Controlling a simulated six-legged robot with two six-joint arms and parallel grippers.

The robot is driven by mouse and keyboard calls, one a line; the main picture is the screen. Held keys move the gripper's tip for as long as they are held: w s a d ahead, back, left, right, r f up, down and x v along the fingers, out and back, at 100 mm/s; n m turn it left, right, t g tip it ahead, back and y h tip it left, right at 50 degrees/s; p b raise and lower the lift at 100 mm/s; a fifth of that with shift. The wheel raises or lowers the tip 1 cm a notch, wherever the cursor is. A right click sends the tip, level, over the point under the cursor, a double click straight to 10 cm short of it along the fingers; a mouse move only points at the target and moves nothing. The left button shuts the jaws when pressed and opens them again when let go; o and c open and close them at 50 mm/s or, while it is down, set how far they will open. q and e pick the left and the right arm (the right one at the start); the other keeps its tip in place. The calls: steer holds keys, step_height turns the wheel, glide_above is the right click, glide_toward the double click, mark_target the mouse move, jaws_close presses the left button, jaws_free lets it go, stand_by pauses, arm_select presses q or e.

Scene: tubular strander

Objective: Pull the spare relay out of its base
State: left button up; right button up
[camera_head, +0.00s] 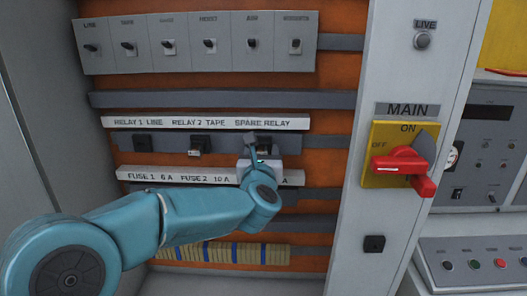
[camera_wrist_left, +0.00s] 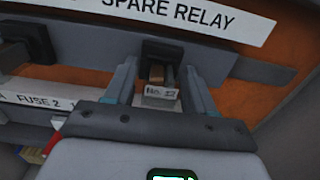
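The spare relay (camera_wrist_left: 161,76) shows in the left wrist view as a small brownish block with a white tag reading "No. 12". It sits at the front of its dark base (camera_wrist_left: 163,50), under the "SPARE RELAY" label. My left gripper (camera_wrist_left: 161,84) is open, one finger on each side of the relay, with gaps between the fingers and the relay. In the head view my left gripper (camera_head: 258,150) reaches up to the spare relay base (camera_head: 277,138) and hides most of it and the relay. My right gripper is in neither view.
The relay 2 base (camera_head: 199,143) and relay 1 base (camera_head: 142,142) lie to the left on the same rail. The fuse label strip (camera_head: 155,175) runs below, partly behind my arm. A red main switch (camera_head: 402,162) stands on the grey post at right.

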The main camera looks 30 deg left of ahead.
arm_select(q)
jaws_close()
steer(key=shift+s+d, duration=0.15)
steer(key=shift+s+d+b, duration=0.25)
steer(key=shift+s+b, duration=0.1)
steer(key=shift+s, duration=0.05)
steer(key=shift+b+v, duration=0.95)
steer(key=shift+v, duration=1.4)
